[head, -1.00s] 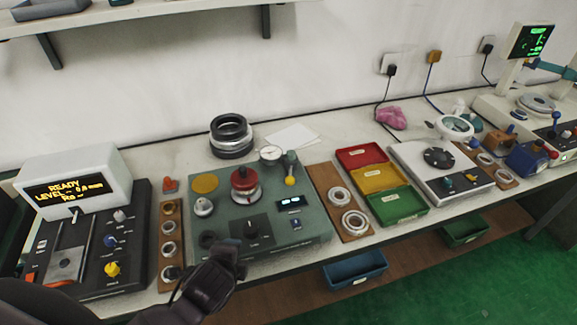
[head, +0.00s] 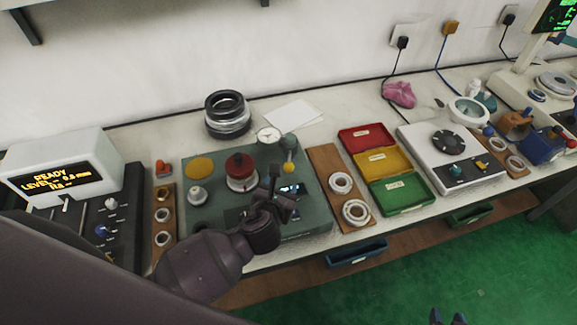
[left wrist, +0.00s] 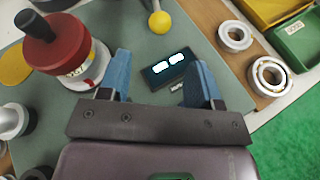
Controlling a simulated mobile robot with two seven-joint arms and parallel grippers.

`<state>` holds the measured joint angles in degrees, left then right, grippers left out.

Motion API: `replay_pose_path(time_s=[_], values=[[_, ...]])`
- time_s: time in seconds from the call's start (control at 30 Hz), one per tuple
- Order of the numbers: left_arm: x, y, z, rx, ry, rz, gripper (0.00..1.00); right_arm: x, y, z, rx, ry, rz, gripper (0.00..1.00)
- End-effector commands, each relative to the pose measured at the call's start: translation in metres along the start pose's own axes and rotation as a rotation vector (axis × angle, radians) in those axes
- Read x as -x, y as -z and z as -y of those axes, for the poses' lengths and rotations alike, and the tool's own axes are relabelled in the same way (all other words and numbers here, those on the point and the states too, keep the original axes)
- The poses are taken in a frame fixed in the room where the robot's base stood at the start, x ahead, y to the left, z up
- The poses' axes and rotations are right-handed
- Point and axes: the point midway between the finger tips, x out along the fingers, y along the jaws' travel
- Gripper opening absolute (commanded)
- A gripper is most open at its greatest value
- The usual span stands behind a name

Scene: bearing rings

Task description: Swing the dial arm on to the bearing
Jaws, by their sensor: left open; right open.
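The green test fixture (head: 205,222) carries a red weight with a black handle (head: 240,162) on a pale, silvery bearing (head: 243,184). The dial gauge (head: 269,134) sits at the fixture's back, beside a green post (head: 289,143), to the back right of the bearing. A yellow ball knob (head: 289,168) is in front of the post; it also shows in the left wrist view (left wrist: 160,22). My left gripper (left wrist: 163,78) is open and empty above the fixture's small display (left wrist: 167,68), just front of the knob. My right gripper (head: 447,317) is open at the bottom edge.
A wooden board with rings (head: 325,165) and red, yellow and green trays (head: 368,138) lie right of the fixture. Stacked black and silver rings (head: 228,114) stand behind it. A display unit (head: 65,170) is at left. A white sheet (head: 293,114) lies at the back.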

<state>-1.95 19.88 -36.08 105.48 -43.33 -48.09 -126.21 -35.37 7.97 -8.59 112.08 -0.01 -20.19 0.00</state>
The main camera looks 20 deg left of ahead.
Motion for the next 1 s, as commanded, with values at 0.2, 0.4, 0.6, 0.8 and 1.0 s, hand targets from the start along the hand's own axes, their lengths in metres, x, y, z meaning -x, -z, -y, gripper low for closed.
replay_pose_path(time_s=[0.2,0.4,0.6,0.8,1.0], values=[[-0.035,-0.001,0.000,0.004,-0.002,0.000,0.58,0.001,-0.002,-0.001,0.001,-0.001,0.004,0.43],[-0.067,-0.001,0.000,0.006,-0.001,-0.001,0.58,0.001,-0.002,-0.001,0.001,0.000,0.003,0.43],[-0.088,-0.001,0.000,0.005,-0.002,-0.001,0.58,0.001,0.000,-0.001,0.001,0.000,0.003,0.43],[-0.097,0.000,0.000,0.006,-0.001,-0.001,0.58,0.001,0.000,-0.001,0.002,0.000,0.003,0.43],[-0.097,0.000,0.000,0.006,-0.001,-0.001,0.58,0.001,0.000,-0.001,0.002,0.000,0.003,0.43]])
